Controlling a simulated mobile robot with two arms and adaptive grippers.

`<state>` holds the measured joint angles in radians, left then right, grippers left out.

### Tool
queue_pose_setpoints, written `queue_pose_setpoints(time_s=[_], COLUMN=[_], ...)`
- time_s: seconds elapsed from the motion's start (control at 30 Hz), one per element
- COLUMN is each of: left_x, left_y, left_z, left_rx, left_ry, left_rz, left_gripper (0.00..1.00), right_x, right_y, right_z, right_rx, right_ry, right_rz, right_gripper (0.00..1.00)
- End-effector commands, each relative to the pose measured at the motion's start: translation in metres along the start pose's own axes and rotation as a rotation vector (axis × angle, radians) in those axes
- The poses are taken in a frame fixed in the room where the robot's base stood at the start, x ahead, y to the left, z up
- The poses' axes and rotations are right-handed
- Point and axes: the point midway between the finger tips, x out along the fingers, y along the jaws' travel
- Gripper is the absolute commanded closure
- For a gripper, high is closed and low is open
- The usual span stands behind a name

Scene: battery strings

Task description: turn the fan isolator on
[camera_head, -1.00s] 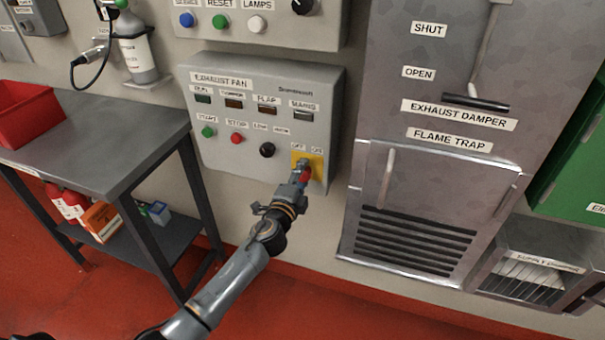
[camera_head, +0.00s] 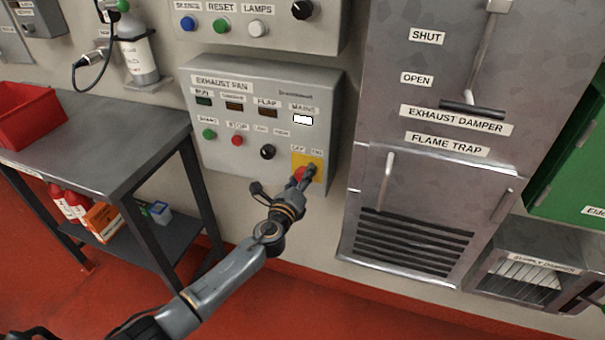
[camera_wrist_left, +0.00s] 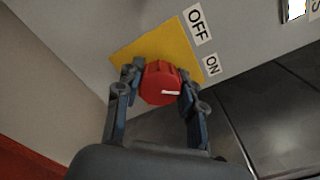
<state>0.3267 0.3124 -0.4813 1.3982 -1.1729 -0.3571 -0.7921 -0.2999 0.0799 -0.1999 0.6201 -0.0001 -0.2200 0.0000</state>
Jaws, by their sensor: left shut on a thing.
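The fan isolator is a red rotary knob (camera_wrist_left: 162,84) on a yellow plate (camera_wrist_left: 190,52) marked OFF and ON. The plate (camera_head: 313,161) is at the lower right of the grey EXHAUST FAN panel (camera_head: 230,160). My left gripper (camera_wrist_left: 160,88) is shut on the red knob, one finger on each side of it. A white mark on the knob points toward the ON label side in the wrist view. In the head view the gripper (camera_head: 303,177) partly hides the knob (camera_head: 299,174). The MAINS lamp (camera_head: 303,119) is lit white. My right gripper is not in view.
A black knob (camera_head: 267,151) and green and red buttons sit left of the isolator. The damper and flame trap cabinet (camera_head: 424,190) stands close on the right. A grey table (camera_head: 90,140) with a red bin (camera_head: 28,115) is on the left.

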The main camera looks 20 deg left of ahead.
Motion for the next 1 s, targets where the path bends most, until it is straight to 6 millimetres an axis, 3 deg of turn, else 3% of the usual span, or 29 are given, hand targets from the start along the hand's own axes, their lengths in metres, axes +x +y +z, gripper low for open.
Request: queue_pose_setpoints(time_s=[0.33,0.9,0.93,1.0], left_x=[-0.0005,-0.0006,-0.0006,-0.0005], left_y=[0.0008,0.0009,0.0010,0.0009], left_z=[-0.0010,-0.0015,-0.0015,-0.0014], left_rx=[0.154,0.186,0.186,0.185], left_ry=[0.002,0.003,0.003,0.003], left_rz=[0.002,0.001,0.001,0.001], left_gripper=[0.93,0.93,0.60,0.45], right_x=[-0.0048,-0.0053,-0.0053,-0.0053], right_y=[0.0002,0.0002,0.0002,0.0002], right_z=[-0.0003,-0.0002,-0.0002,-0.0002], right_rx=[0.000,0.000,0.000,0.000], right_ry=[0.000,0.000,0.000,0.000], right_rz=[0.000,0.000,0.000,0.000], right_gripper=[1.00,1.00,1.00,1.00])
